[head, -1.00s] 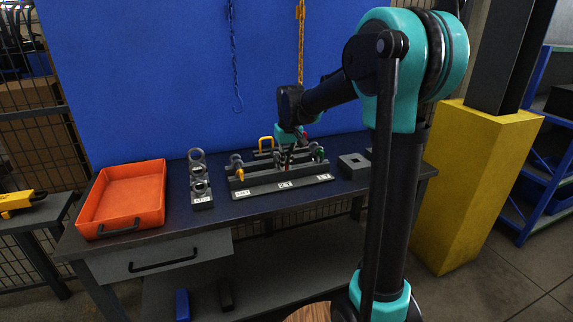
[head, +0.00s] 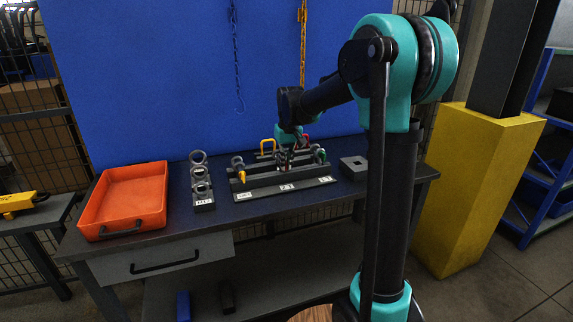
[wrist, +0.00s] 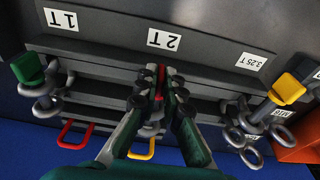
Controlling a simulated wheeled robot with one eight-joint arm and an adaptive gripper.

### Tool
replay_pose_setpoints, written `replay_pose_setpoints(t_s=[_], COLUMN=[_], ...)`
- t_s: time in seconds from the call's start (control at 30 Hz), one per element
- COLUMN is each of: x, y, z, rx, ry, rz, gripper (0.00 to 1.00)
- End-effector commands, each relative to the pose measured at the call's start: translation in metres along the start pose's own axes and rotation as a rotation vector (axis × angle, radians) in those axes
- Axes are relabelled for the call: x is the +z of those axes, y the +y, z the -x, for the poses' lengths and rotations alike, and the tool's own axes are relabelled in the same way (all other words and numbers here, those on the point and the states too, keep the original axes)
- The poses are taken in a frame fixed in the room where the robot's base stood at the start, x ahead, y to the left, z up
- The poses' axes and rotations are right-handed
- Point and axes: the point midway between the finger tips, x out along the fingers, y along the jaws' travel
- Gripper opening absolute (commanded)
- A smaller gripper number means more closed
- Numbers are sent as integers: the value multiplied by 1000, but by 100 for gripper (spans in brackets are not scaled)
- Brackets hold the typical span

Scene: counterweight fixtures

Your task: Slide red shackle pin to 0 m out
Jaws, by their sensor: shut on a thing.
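In the wrist view my gripper (wrist: 160,80) is shut on the red shackle pin (wrist: 159,84), behind the 2T label (wrist: 165,39). Only a narrow red strip of the pin shows between the fingers. They hide most of its shackle, so I cannot tell how far out the pin sits. In the head view my gripper (head: 287,150) is over the middle of the dark shackle rack (head: 262,191). A shackle with a green pin (wrist: 27,68) stands by the 1T label, and one with a yellow pin (wrist: 283,89) by the 3.25T label.
A red U-shaped bar (wrist: 73,134) and a yellow one (wrist: 142,150) stand behind the rack. An orange tray (head: 122,200), a stand with grey rings (head: 202,190) and a grey block (head: 354,167) are on the bench. A chain (head: 236,60) hangs behind.

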Motion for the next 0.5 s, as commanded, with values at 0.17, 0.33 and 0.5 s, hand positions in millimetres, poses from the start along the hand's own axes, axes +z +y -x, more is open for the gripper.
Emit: replay_pose_setpoints(t_s=[0.17,0.33,0.5], x=[-4,-7,-10], y=[0,0,0], z=[-1,-1,-2], rx=[0,0,0], ry=[0,0,0], rz=[0,0,0], gripper=[0,0,0])
